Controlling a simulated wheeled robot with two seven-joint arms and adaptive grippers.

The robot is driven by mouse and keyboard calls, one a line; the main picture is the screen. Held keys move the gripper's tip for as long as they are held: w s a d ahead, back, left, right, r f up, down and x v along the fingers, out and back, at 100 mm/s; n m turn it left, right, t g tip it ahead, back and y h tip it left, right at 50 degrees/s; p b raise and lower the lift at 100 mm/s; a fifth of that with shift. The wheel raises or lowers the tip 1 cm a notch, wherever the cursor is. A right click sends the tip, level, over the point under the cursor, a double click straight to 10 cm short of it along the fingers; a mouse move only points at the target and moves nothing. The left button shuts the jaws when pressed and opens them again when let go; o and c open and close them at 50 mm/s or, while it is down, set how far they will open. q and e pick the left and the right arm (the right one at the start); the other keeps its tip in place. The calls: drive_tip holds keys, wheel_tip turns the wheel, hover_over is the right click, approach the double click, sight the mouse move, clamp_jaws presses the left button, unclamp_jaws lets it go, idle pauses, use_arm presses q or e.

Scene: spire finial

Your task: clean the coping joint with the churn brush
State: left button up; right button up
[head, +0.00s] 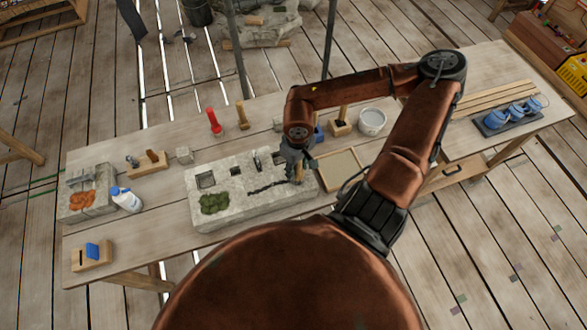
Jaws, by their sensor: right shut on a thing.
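A pale stone coping block (240,215) lies in the middle of the table. A dark, uneven coping joint (268,187) runs across its top. The brush points down at the block near the joint's right end. Whether its bristles touch the stone is too small to tell. My left gripper is not in view.
Green moss (214,203) and square sockets (206,180) are on the block. A white bottle (126,199) stands left. A red-handled tool (214,122) stands behind the block.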

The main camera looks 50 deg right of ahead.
drive_tip(key=shift+d, duration=0.1)
idle(0.4)
drive_tip(key=shift+r+p, duration=2.45)
drive_tip(key=shift+r, duration=1.1)
drive_tip(key=shift+f, duration=0.1)
